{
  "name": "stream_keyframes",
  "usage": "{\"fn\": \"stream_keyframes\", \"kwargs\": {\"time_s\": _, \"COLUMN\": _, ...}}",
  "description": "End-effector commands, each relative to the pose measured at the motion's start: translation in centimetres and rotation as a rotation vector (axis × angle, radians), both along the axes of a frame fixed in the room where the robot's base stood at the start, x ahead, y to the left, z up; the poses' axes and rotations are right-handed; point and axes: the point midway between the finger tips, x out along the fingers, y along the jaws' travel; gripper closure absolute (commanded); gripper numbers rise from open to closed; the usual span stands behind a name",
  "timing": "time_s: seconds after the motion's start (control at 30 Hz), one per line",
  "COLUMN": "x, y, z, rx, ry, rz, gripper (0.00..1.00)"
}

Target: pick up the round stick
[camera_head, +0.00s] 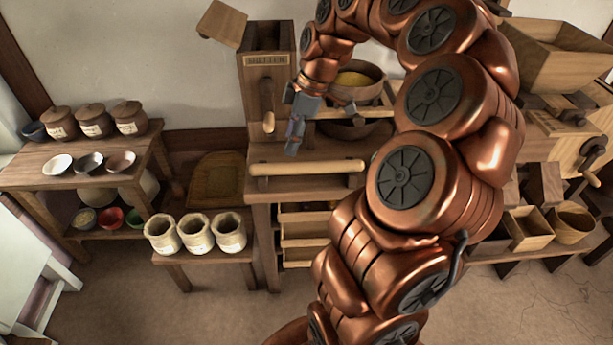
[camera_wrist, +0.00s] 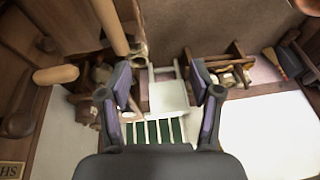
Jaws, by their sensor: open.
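The round stick (camera_head: 307,167) is a pale wooden rod lying level along the top of the wooden stand below the mill box in the head view. In the wrist view a pale rod that looks like this stick (camera_wrist: 110,25) shows at the upper left, outside the jaws. My gripper (camera_head: 296,132) is above the stick, towards its middle, and apart from it. In the wrist view my gripper (camera_wrist: 162,80) has its two purple-padded fingers spread with nothing between them.
A tall mill box (camera_head: 268,80) with a side handle (camera_head: 268,122) stands close left of my gripper. A bowl of grain (camera_head: 355,80) is behind it. Several cream pots (camera_head: 195,232) stand on a low bench to the left. A wooden hopper (camera_head: 555,60) is at right.

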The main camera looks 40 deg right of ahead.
Motion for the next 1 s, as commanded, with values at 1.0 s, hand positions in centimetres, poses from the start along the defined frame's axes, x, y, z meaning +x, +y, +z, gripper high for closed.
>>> {"fn": "stream_keyframes", "kwargs": {"time_s": 1.0, "x": -1.1, "y": -14.2, "z": -12.2, "rx": -0.008, "ry": -0.118, "rz": 0.050, "gripper": 0.36}}
